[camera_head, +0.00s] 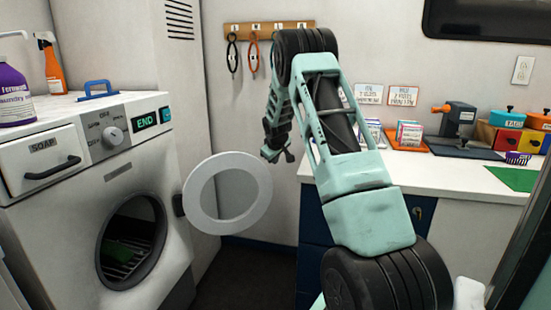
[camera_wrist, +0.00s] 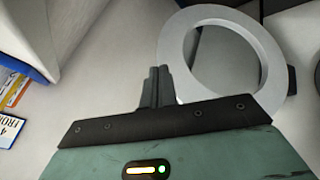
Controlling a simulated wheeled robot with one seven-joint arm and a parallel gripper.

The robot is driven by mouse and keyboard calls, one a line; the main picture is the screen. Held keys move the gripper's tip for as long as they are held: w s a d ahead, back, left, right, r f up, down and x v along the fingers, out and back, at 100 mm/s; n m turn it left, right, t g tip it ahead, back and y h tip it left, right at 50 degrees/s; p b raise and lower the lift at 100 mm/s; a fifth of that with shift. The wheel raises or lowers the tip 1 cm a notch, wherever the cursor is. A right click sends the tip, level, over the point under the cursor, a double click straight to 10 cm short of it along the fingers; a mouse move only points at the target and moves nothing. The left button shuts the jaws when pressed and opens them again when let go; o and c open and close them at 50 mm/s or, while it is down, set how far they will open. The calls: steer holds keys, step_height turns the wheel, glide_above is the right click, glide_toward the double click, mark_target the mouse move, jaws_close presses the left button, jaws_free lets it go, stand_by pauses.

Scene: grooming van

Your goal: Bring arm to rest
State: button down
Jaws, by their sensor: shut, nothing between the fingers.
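My arm rises from the lower right of the head view and bends down at its top. My gripper (camera_head: 279,156) hangs at the arm's end, between the washer door and the white counter. In the wrist view my gripper (camera_wrist: 158,72) shows its fingers together with nothing between them. The round white washer door (camera_head: 200,193) stands open to the left of the gripper. It also shows in the wrist view (camera_wrist: 172,48), beyond the fingers. I cannot tell how far the gripper is from the door.
The washer (camera_head: 60,200) at left has an open drum with something green inside. A purple bottle (camera_head: 14,95) and an orange spray bottle (camera_head: 54,68) stand on it. The counter (camera_head: 455,176) at right holds boxes and a green mat (camera_head: 512,178). Hooks (camera_head: 270,28) hang on the wall behind.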

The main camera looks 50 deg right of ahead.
steer(key=shift+s+a+r, duration=0.2)
steer(key=shift+a+r, duration=0.05)
steer(key=shift+r, duration=0.15)
steer(key=w+a+r+n+y+p, duration=0.1)
steer(key=w+a+r+y+p, duration=0.15)
steer(key=a, duration=0.85)
steer(key=w+a+r+n+y+p, duration=0.1)
steer(key=w+a+r, duration=0.15)
steer(key=a, duration=0.95)
steer(key=s+a+r+n+y+p, duration=0.1)
steer(key=s+a+r, duration=0.1)
steer(key=a, duration=0.5)
steer(key=s+a+r+y+p, duration=0.1)
steer(key=s+a+r, duration=0.1)
steer(key=a, duration=0.6)
steer(key=s+a+r+n+p, duration=0.1)
steer(key=s+a+r, duration=0.15)
steer(key=a, duration=0.45)
steer(key=s+a+r+n+g+y+p, duration=0.2)
steer(key=s+a+p, duration=0.1)
steer(key=s+a, duration=1)
steer(key=s+a+r+n+g+p, duration=0.1)
steer(key=s+a, duration=0.2)
steer(key=s, duration=0.6)
steer(key=s+a+r+n+g+h+p, duration=0.1)
steer(key=s+a, duration=0.2)
steer(key=s, duration=0.6)
steer(key=shift+s+n+g, duration=0.2)
steer(key=shift+n+g, duration=0.1)
steer(key=shift+n, duration=0.1)
